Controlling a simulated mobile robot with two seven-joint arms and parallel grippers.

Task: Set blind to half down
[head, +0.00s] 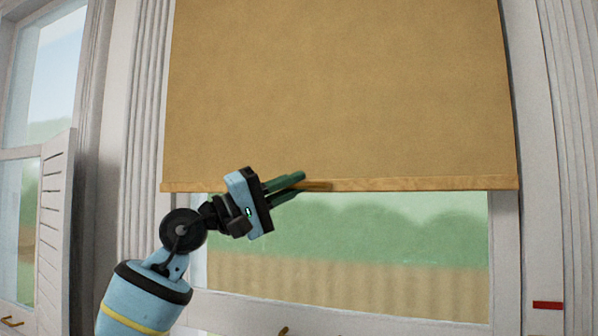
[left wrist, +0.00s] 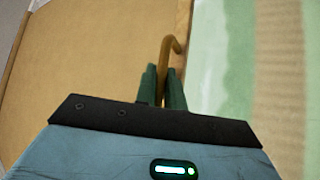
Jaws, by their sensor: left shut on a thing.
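The tan blind (head: 340,90) hangs over the upper part of the window, and its bottom bar (head: 420,184) runs almost level. My left gripper (head: 298,184) is at this bar, left of its middle. Its green fingers are shut on a brass hooked pull (left wrist: 168,50), which shows between the fingertips in the left wrist view. The pull's near part is hidden by the fingers. A red mark (head: 547,305) is on the right window casing, lower in the picture than the bar. My right gripper is not in view.
Below the bar the window glass (head: 400,235) is bare, showing greenery and a fence outside. A window sash rail (head: 350,312) with a small brass handle (head: 283,331) crosses below. A second window with a louvred shutter (head: 52,230) stands at the left.

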